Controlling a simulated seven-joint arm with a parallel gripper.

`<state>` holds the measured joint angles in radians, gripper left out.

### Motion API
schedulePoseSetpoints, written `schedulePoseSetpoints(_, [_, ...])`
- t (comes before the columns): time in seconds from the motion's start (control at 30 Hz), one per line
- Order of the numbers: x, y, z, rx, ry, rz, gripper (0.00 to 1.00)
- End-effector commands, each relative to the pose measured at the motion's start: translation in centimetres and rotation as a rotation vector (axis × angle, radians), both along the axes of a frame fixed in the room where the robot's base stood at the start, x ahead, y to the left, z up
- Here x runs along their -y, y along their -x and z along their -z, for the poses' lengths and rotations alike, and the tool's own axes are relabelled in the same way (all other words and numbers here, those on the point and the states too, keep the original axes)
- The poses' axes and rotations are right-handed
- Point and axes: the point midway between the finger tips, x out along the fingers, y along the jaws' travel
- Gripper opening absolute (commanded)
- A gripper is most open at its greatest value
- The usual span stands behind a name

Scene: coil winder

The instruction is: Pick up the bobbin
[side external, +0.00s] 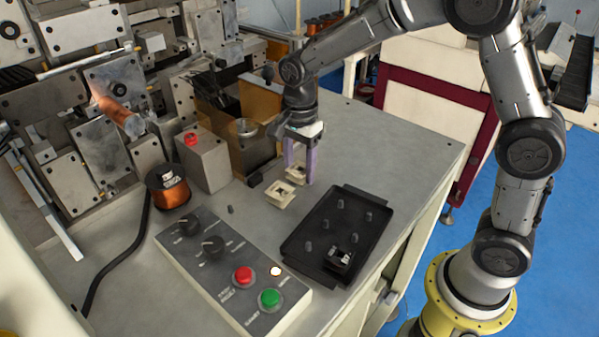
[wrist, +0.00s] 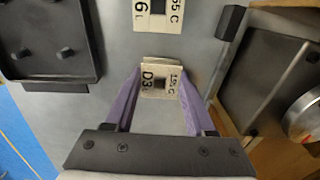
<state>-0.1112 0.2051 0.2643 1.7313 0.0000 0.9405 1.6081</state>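A small cream bobbin (wrist: 160,85) with a dark square opening and black printed marks lies between my purple fingertips in the wrist view. It also shows at my fingertips in the side external view (side external: 296,175), on the grey table top. My gripper (side external: 300,178) points down, one finger on each side of this bobbin. In the wrist view my gripper (wrist: 162,80) looks open, with the fingertips very close to its sides; contact is hard to tell. A second cream bobbin (side external: 281,194) lies nearby, and also shows at the wrist view's top edge (wrist: 158,15).
A black tray (side external: 306,243) with pegs holds a dark part (side external: 338,258) at its near end. The control box (side external: 228,270) with knobs and buttons stands in front. A copper wire spool (side external: 167,187) and grey box (side external: 205,160) stand left. Clear table lies right of my gripper.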

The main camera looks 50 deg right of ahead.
Motion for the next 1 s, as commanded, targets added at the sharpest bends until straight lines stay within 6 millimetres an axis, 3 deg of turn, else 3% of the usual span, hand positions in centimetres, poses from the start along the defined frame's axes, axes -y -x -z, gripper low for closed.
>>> schedulePoseSetpoints(0.03, [0.0,0.0,0.0,0.0,0.0,0.0,0.43])
schedulePoseSetpoints(0.27, [0.0,0.0,0.0,0.0,0.0,0.0,0.02])
schedulePoseSetpoints(0.67, [0.0,0.0,-0.8,0.002,0.0,0.0,0.02])
schedulePoseSetpoints(0.87, [0.0,-0.1,-3.4,0.005,0.0,0.0,0.02])
schedulePoseSetpoints(1.0, [0.3,2.4,-6.1,0.007,-0.001,0.0,0.02])
